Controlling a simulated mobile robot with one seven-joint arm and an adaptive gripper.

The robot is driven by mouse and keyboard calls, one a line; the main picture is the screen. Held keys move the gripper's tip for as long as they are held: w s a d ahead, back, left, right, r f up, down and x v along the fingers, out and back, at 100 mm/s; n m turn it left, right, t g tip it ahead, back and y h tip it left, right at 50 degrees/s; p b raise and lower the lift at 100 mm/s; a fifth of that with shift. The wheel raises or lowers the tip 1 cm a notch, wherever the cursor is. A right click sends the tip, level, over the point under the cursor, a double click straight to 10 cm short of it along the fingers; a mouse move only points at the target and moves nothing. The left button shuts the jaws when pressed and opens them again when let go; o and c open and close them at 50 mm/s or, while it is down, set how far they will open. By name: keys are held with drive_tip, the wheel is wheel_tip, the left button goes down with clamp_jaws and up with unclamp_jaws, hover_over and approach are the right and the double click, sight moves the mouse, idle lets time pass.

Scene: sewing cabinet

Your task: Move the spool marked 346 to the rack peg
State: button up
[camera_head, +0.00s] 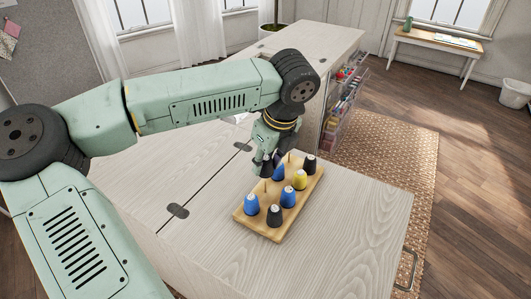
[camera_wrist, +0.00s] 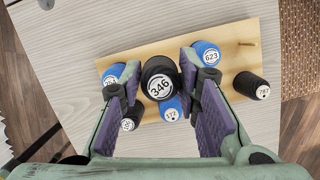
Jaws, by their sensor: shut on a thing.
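The black spool marked 346 (camera_wrist: 160,84) is between the two fingers of my gripper (camera_wrist: 159,76), which is shut on it. It looks larger than the other spools and appears raised above the wooden rack (camera_wrist: 222,30). A bare rack peg (camera_wrist: 248,44) stands at the right end of the rack in the wrist view. In the head view my gripper (camera_head: 268,161) is over the left side of the rack (camera_head: 300,204), and bare pegs show near it. The lower end of the held spool is hidden in the wrist view.
The cabinet top (camera_head: 355,215) is clear around the rack.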

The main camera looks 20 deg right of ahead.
sight(266, 176)
drive_tip(key=shift+f+b, duration=2.7)
drive_tip(key=shift+b, duration=0.6)
drive_tip(key=o, duration=0.9)
drive_tip(key=shift+o, duration=0.2)
drive_tip(key=shift+r, duration=0.1)
drive_tip(key=v, duration=1.2)
drive_tip(key=shift+w, duration=0.1)
